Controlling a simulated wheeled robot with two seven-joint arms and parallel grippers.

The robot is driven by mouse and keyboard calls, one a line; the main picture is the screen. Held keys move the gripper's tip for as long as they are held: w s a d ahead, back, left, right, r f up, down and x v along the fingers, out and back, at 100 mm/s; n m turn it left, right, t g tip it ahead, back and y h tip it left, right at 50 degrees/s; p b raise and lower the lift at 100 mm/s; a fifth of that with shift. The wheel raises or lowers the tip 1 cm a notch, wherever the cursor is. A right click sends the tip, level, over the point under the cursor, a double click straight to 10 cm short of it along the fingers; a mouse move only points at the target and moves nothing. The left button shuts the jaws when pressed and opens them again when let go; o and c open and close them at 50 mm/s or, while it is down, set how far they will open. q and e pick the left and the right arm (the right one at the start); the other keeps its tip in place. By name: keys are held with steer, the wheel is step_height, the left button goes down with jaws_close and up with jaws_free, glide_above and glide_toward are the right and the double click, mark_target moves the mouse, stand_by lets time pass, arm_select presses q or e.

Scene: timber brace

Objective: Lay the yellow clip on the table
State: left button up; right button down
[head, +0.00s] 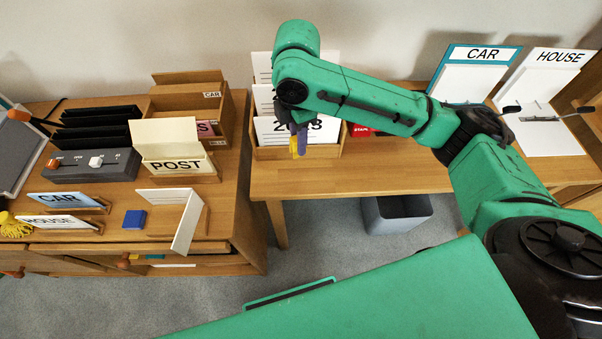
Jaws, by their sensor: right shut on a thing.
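The yellow clip (293,146) shows as a small yellow piece at the tip of my right gripper (298,135). The gripper is shut on it and points down, in front of the wooden box of white cards (268,153) at the left end of the right-hand table (350,180). Part of the clip is hidden by a finger. I cannot tell how high it is above the table. My left gripper is not in view.
The tabletop right of the card box is mostly clear. CAR (470,75) and HOUSE (545,100) boards stand at its right. A grey bin (395,214) is below. The left desk (225,205) holds a POST holder (177,166), a blue block (134,219) and a wooden sorter (228,115).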

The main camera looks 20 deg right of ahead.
step_height(320, 180, down, 12)
steer(key=shift+d+f, duration=0.1)
steer(key=shift+f, duration=0.15)
steer(key=c, duration=0.7)
jaws_free()
steer(key=shift+f, duration=0.1)
step_height(320, 180, up, 12)
steer(key=shift+r, duration=0.2)
steer(key=shift+s+f, duration=0.1)
